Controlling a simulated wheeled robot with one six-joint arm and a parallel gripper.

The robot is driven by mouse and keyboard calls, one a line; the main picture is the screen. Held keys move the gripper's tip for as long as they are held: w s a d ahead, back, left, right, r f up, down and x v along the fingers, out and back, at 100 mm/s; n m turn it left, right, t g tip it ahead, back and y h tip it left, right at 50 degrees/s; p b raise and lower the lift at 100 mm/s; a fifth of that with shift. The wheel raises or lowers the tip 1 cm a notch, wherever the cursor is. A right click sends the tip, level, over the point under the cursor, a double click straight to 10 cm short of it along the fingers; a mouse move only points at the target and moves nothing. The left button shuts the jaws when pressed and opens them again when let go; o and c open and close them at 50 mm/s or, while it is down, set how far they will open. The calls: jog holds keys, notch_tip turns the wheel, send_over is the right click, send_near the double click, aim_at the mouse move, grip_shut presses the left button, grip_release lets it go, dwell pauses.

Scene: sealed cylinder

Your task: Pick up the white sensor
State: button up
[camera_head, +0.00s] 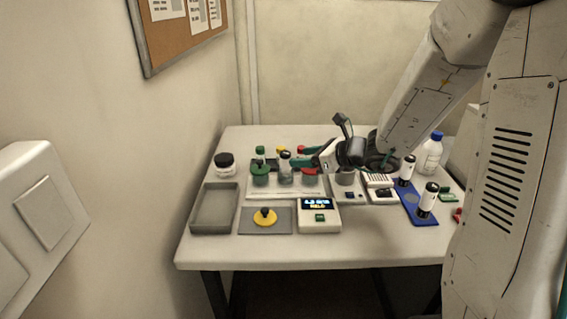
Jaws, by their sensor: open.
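I cannot tell for sure which object is the white sensor. Candidates are a small white boxy unit (379,180) with a slotted top, and a white-and-black unit (381,196) just in front of it. White cylinders with dark bands also stand on a blue mat (413,212): one at the back (407,170) and one at the front (427,199). My gripper (309,158) is open and reaches left over the back of the table, close to the capped cylinders on the white rack. Its fingertips are small and partly lost among these objects; nothing is visibly held.
The white rack (258,191) holds green-, dark- and red-topped pieces. A grey tray (214,208), black-lidded jar (224,163), grey pad with yellow disc (264,217), lit display box (320,215) and blue-capped bottle (431,153) stand around. The table's front strip is clear.

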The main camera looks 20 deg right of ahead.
aim_at(285, 167)
jog(key=x, duration=0.8)
jog(key=shift+s+a+r, duration=0.15)
jog(key=shift+a, duration=0.25)
jog(key=shift+c, duration=0.3)
grip_shut()
